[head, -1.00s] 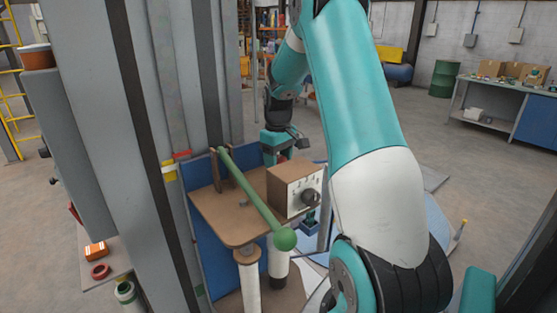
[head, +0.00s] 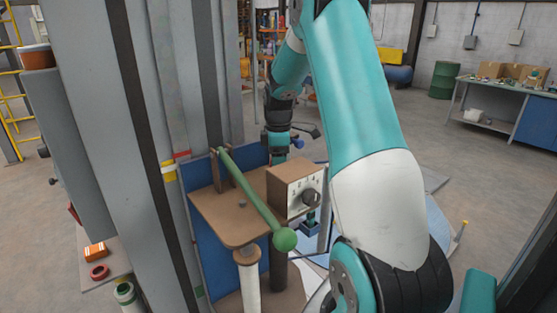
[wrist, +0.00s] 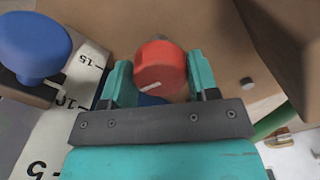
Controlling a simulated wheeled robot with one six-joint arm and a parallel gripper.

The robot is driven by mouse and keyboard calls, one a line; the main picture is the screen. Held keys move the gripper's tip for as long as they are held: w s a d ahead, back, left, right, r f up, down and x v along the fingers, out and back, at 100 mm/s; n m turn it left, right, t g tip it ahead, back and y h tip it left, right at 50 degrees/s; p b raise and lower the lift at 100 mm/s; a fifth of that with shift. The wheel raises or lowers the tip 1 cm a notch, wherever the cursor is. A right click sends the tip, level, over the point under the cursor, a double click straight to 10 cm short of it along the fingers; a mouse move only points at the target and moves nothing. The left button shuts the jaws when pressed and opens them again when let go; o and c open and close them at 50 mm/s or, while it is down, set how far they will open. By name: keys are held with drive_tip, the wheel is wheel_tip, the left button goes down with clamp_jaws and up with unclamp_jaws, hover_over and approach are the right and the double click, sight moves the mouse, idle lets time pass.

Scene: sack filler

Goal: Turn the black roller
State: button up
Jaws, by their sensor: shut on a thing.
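A red knob (wrist: 160,66) with a white mark sits between the two teal fingers of my gripper (wrist: 158,78) in the wrist view. The gripper is shut on this knob. In the head view my gripper (head: 279,158) is behind the brown tabletop and the box, and its fingertips are mostly hidden. Under the tabletop's front edge a dark, upright roller (head: 279,275) stands to the right of a cream roller (head: 249,280). Its upper end is hidden by the tabletop, and I see no gripper contact with it.
A green lever (head: 250,195) with a ball end lies across the brown tabletop (head: 225,222). A box with a black dial (head: 310,198) stands on its right. In the wrist view a blue knob (wrist: 35,45) is beside a numbered scale (wrist: 55,135). A grey column (head: 115,120) is at left.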

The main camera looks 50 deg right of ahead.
drive_tip(key=shift+r+n, duration=0.1)
drive_tip(key=shift+n, duration=0.2)
idle(0.4)
drive_tip(key=o, duration=0.9)
wheel_tip(320, 180, up, 17)
drive_tip(key=b, duration=0.3)
drive_tip(key=shift+r, duration=0.2)
